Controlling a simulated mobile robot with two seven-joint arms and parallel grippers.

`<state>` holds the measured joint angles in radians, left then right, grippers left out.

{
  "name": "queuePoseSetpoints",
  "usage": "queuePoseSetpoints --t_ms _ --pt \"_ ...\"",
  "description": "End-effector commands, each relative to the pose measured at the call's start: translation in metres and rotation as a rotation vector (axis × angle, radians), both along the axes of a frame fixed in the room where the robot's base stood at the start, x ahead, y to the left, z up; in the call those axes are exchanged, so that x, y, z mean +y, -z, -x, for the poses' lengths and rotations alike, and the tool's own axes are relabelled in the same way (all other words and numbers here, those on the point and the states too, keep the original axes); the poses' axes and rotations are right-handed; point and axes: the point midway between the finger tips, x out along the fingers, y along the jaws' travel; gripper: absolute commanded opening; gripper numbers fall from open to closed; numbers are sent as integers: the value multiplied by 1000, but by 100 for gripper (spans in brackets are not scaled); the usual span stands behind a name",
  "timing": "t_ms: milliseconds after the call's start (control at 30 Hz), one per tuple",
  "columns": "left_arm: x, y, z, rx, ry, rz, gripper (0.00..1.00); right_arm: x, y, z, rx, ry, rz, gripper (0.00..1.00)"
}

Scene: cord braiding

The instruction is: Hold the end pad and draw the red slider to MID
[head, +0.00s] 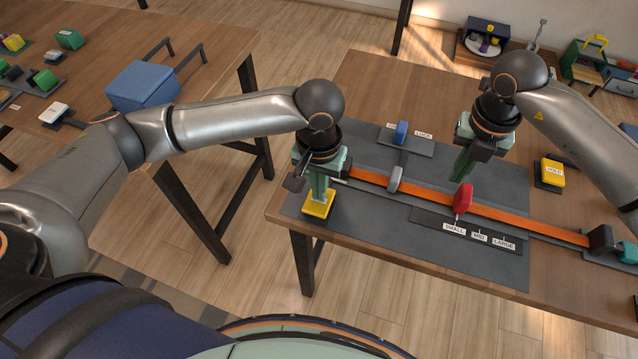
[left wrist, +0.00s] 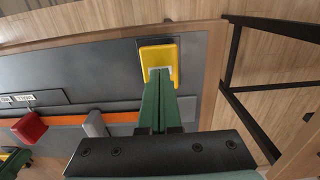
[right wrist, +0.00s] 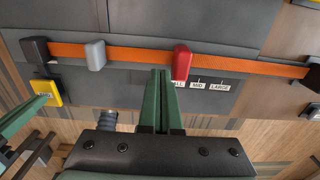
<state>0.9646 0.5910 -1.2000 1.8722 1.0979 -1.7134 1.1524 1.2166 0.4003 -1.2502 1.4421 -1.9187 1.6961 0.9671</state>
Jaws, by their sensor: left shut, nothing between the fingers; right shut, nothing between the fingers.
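The red slider (head: 463,198) sits on the orange strap (head: 510,219), level with the SMALL mark on the black scale (head: 425,215). The MID label (head: 479,237) is to its right. The yellow end pad (head: 316,210) is at the mat's left end. My left gripper (head: 319,196) is shut and points down, its tips at the pad; the left wrist view shows the pad (left wrist: 158,53) at the fingertips. My right gripper (head: 460,172) is shut and empty. In the right wrist view its tips (right wrist: 163,73) appear just left of the red slider (right wrist: 181,62); I cannot tell if they touch.
A grey slider (head: 395,178) sits on the strap left of the red one. A blue lever (head: 401,132) stands on a labelled plate behind. A yellow HOLD pad (head: 552,172) is at the right. A dark block (head: 601,240) stands at the strap's right end.

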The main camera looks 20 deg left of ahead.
Motion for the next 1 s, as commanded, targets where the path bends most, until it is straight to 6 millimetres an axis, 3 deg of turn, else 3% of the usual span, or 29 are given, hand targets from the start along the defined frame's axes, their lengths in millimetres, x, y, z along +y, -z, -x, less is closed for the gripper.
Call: queuePoseSetpoints --t_ms 1000 --pt "0 19 0 2 0 1 0 0 1 0 0 0 0 0"
